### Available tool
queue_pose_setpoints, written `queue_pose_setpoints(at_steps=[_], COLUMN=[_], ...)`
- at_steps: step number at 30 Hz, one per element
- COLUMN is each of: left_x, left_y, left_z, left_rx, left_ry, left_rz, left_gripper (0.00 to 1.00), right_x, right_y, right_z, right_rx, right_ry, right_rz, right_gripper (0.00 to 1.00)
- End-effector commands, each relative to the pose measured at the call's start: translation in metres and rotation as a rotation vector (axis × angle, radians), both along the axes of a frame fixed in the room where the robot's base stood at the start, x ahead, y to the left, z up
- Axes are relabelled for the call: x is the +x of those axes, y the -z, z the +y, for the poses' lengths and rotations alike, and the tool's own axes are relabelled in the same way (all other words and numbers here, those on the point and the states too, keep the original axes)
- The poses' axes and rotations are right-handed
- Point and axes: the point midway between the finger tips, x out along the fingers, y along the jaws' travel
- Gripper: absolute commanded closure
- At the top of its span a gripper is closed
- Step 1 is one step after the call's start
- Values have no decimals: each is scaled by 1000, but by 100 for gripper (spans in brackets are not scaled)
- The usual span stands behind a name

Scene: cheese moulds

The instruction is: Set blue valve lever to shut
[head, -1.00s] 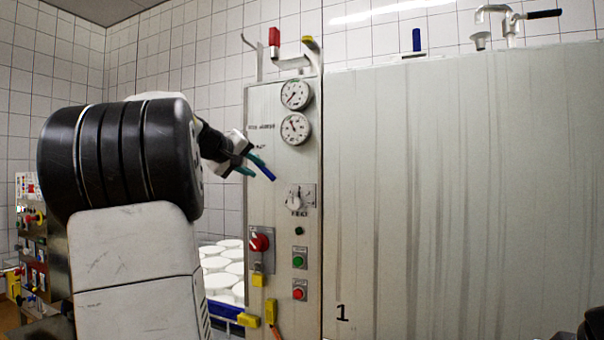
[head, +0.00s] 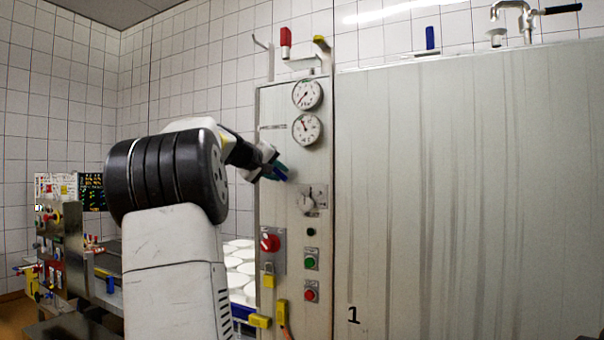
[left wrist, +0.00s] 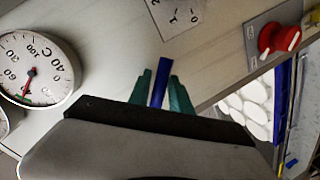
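The blue valve lever (left wrist: 161,80) shows in the left wrist view as a blue bar lying between my teal fingers. My left gripper (left wrist: 160,90) is around it, with narrow gaps seen on both sides, so it looks open. In the head view, my left gripper (head: 276,171) is at the left part of the panel, below the gauges. The blue lever is mostly hidden there by the fingers and hand. The lever's pivot is hidden. My right gripper is not in view.
The panel (head: 285,215) carries two round gauges (head: 307,129), a selector dial (head: 308,201), a red rotary switch (head: 270,242) and push buttons. Another blue upright handle (head: 430,38) and a red one (head: 286,37) stand above. White moulds (head: 240,265) lie behind my arm.

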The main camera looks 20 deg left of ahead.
Motion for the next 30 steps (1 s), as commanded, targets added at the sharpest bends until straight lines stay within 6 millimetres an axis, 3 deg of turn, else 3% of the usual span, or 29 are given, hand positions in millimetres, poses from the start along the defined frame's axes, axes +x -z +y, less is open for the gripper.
queue_pose_setpoints(at_steps=[1,3,4,30], left_x=[0,0,0,0], left_y=[0,0,0,0], left_z=[0,0,0,0], left_rx=[0,0,0,0], left_ry=[0,0,0,0], left_rz=[0,0,0,1], left_gripper=[85,98,100,100], right_x=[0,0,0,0], right_y=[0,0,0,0], right_z=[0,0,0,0], right_rx=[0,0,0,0], right_ry=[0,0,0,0], right_rz=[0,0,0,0], right_gripper=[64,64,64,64])
